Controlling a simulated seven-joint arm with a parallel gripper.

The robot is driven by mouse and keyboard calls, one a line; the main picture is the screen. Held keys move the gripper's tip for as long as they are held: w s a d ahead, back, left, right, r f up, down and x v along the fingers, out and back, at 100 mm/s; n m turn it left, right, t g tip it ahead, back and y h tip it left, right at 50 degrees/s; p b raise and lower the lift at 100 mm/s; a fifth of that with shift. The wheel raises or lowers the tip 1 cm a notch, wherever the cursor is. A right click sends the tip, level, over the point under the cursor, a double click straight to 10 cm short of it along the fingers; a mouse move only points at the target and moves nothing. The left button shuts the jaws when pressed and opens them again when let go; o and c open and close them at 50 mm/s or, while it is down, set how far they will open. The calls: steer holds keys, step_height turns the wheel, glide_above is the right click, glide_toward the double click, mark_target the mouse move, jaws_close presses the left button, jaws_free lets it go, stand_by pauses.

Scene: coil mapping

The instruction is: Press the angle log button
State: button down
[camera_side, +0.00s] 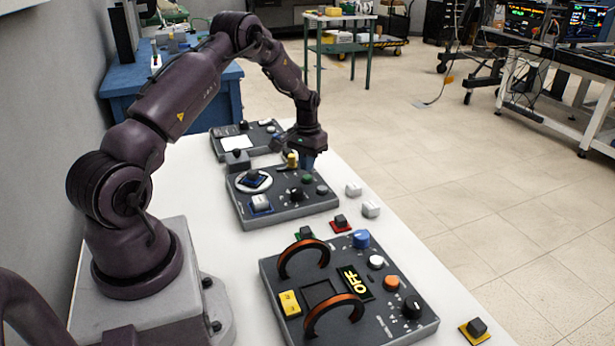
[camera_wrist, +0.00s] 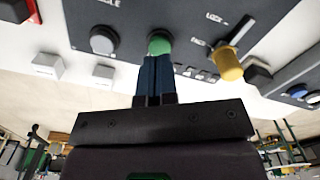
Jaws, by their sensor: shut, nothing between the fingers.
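My gripper (camera_side: 308,165) is over the far right part of the middle dark grey control panel (camera_side: 290,212), its blue fingers together and pointing down. In the wrist view the fingertips (camera_wrist: 157,60) are right at a round green button (camera_wrist: 159,44) and partly cover it. I cannot tell whether they touch it. The green button also shows in the side view (camera_side: 307,179), just below the fingers. A grey round button (camera_wrist: 103,40) sits beside it, also seen in the side view (camera_side: 321,190). No label reading "angle log" is legible.
A yellow-tipped lever (camera_wrist: 228,65) stands close to the fingers, with "LOCK" printed near it. A black knob (camera_side: 296,194) and a white dial (camera_side: 254,181) are on the same panel. White blocks (camera_side: 371,209) lie to the right. A nearer panel (camera_side: 280,318) has orange arches.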

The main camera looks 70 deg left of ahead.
mark_target(307, 177)
steer(key=shift+f, duration=0.15)
steer(key=shift+f, duration=1.1)
steer(key=shift+r, duration=3.2)
